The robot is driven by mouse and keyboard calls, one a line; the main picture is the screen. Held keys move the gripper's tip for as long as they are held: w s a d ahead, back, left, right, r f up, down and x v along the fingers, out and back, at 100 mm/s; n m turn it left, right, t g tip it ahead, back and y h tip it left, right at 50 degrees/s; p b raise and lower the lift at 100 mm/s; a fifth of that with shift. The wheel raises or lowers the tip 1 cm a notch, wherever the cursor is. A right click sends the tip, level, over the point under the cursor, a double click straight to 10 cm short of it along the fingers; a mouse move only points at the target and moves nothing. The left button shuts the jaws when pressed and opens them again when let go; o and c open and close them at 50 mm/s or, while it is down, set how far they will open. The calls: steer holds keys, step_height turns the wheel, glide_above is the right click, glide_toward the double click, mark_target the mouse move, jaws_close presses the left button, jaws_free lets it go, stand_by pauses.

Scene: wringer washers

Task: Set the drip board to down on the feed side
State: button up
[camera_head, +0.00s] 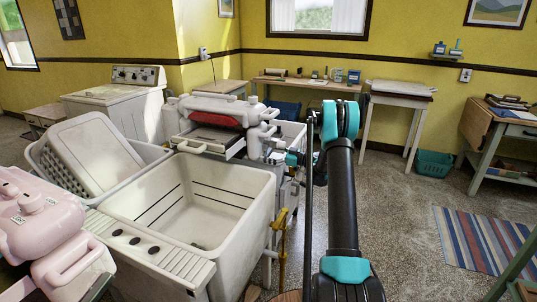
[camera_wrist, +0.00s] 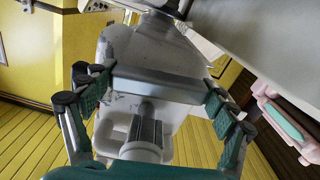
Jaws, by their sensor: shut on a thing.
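The wringer (camera_head: 212,112) is a white frame with a red part, standing above the washer behind the white tub. A pale tray-like board (camera_head: 222,143), which looks like the drip board, sits below the red part. In the wrist view a grey metal plate (camera_wrist: 165,82), likely the drip board's end, spans between my fingers. My gripper (camera_wrist: 158,98) has its green pads at the two ends of this plate, shut on it across its width. In the head view my gripper (camera_head: 288,158) is at the wringer's right side, partly hidden. A ribbed shaft (camera_wrist: 146,132) sits below the plate.
An empty white tub (camera_head: 205,200) stands in front. A pink machine (camera_head: 40,225) is at the near left. The speckled floor (camera_head: 400,215) at right is open, with a striped rug (camera_head: 485,240).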

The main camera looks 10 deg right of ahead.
steer(key=shift+n, duration=0.6)
steer(key=o, duration=1.6)
steer(key=shift+c, duration=0.2)
steer(key=v, duration=1.2)
